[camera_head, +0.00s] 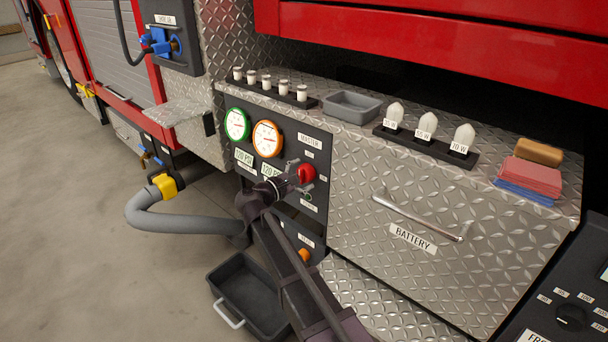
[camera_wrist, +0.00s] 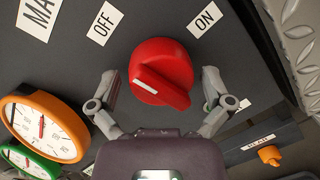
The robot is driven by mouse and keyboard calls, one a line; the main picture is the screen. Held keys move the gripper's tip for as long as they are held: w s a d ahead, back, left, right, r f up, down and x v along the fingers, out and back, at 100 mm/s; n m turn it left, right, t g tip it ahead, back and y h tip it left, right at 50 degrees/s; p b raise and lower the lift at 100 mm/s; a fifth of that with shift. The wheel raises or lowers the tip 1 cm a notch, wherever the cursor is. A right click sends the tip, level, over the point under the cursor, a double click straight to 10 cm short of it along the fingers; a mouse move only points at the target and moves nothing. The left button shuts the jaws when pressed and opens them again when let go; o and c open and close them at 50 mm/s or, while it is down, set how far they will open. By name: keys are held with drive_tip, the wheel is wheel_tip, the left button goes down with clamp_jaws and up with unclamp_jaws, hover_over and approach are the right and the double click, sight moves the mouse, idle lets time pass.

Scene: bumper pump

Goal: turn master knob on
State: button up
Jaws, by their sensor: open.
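The red master knob (camera_head: 306,173) is on the dark panel under the MASTER label (camera_head: 310,139). In the wrist view the knob (camera_wrist: 161,72) has a raised grip bar with a white mark at its left end. The OFF label (camera_wrist: 104,22) is above left of it and the ON label (camera_wrist: 205,20) above right. The white mark lies on the left side, away from the ON label. My gripper (camera_wrist: 158,92) is open, with one finger on each side of the knob. I cannot tell whether the fingers touch it. In the head view my gripper (camera_head: 299,175) is at the knob.
A green gauge (camera_head: 237,124) and an orange gauge (camera_head: 267,138) are left of the knob. An orange knob (camera_head: 304,255) is lower on the panel. The BATTERY drawer handle (camera_head: 416,216) sticks out at right. A dark bin (camera_head: 250,294) stands below on the floor.

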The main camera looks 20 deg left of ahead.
drive_tip(key=c, duration=1)
drive_tip(key=shift+m, duration=0.4)
drive_tip(key=m+p, duration=0.1)
drive_tip(key=m, duration=0.2)
drive_tip(key=shift+r+y, duration=0.1)
drive_tip(key=shift+y, duration=0.2)
drive_tip(key=m, duration=0.4)
drive_tip(key=shift+p, duration=0.3)
drive_tip(key=m+y, duration=0.1)
drive_tip(key=m, duration=0.3)
drive_tip(key=shift+m+g, duration=0.3)
drive_tip(key=m+y, duration=0.1)
drive_tip(key=m, duration=0.3)
drive_tip(key=shift+p, duration=0.3)
drive_tip(key=shift+d+m, duration=0.1)
drive_tip(key=shift+m, duration=0.2)
